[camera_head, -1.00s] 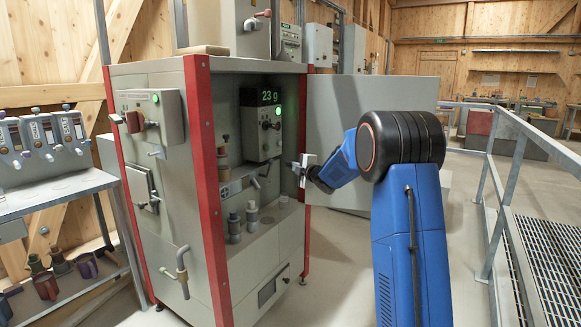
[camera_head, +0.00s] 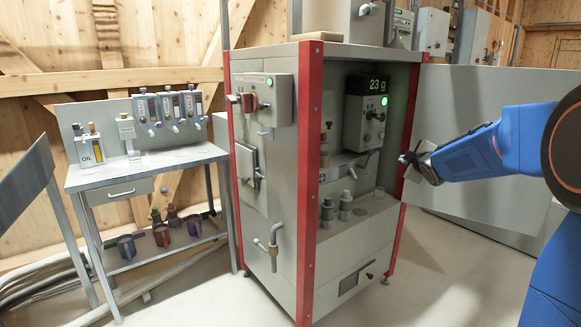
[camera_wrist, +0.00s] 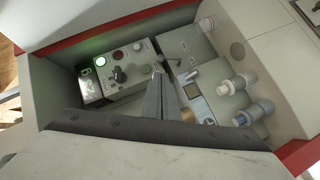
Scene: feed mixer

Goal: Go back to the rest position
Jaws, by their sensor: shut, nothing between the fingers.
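My gripper (camera_head: 406,160) is at the end of my blue arm, at the right of the head view. It is shut and empty, in front of the open right side of the feed mixer cabinet (camera_head: 268,60), near its red right post. In the wrist view my gripper (camera_wrist: 158,72) points into the cabinet's recess, toward the control box (camera_wrist: 122,68) with its knob and lit green button. I cannot tell its exact distance from the box. In the head view the control box (camera_head: 366,112) displays 23 g.
An open grey door panel (camera_head: 470,95) stands behind my arm. Several grey bottles show in the recess, one of them in the wrist view (camera_wrist: 240,82). A side table (camera_head: 150,165) with dispensers stands at the left. A bent pipe (camera_head: 272,240) sticks out of the cabinet. Floor is clear in front.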

